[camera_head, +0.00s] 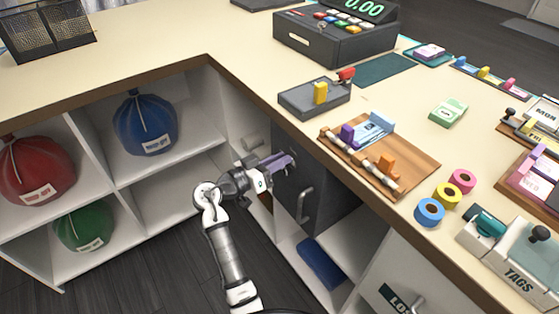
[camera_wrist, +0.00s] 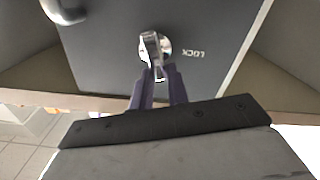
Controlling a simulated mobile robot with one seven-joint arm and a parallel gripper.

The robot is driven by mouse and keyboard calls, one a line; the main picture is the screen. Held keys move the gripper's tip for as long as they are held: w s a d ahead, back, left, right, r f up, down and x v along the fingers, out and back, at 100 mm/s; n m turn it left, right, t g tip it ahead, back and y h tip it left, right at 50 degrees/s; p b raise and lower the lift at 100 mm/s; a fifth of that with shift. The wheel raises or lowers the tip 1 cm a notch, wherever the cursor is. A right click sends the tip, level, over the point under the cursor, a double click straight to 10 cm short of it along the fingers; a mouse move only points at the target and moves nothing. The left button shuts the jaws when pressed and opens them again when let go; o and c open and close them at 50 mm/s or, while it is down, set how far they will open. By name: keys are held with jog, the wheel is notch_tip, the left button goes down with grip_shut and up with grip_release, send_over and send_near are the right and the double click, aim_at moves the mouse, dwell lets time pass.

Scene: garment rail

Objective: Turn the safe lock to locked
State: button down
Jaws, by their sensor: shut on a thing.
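The safe (camera_head: 329,201) is a dark grey box set under the counter, with its door facing my arm. A curved handle (camera_head: 305,204) shows on its door; in the wrist view the handle (camera_wrist: 64,10) is at the upper left. The silver lock knob (camera_wrist: 152,45) sits on the door beside the printed word LOCK, which appears upside down. My gripper (camera_wrist: 157,72) has its purple fingers shut on the knob's lower end. In the head view my gripper (camera_head: 283,162) reaches the safe's upper part and hides the knob.
The counter edge (camera_head: 253,95) overhangs the safe. White shelves at left hold red (camera_head: 38,171), blue (camera_head: 146,123) and green (camera_head: 84,228) bags. A blue folded thing (camera_head: 321,263) lies below the safe. A cash register (camera_head: 335,34) and trays stand on the counter.

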jog(key=shift+w+a+f+n+p, duration=0.25)
jog(key=shift+n+p, duration=0.85)
jog(key=shift+n, duration=1.2)
jog(key=shift+w+a+f+n+p, duration=0.15)
jog(key=shift+f+n+p, duration=0.35)
jog(key=shift+n+p, duration=1.25)
jog(key=shift+w+a+f+n+p, duration=0.1)
jog(key=shift+w+f+n+p, duration=0.35)
jog(key=shift+n, duration=2.4)
jog(key=shift+s, duration=0.15)
jog(key=c, duration=1.4)
grip_release()
jog(key=shift+o, duration=0.2)
